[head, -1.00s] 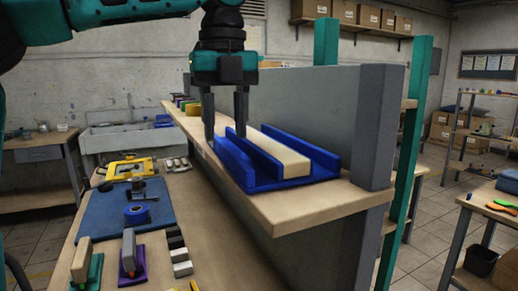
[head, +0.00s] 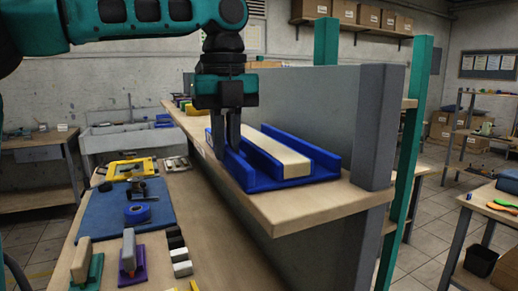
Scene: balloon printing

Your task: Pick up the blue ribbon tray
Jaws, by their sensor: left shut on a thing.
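The blue tray (head: 262,184), with raised walls and a long cream block (head: 278,157) lying in its channel, rests on the raised wooden shelf (head: 335,207). The fingertips are partly hidden, and the tray still lies flat on the shelf. My right gripper is not in view.
A grey panel (head: 310,110) stands behind the tray, with a grey post (head: 377,128) at its right end. Coloured items sit farther along the shelf.

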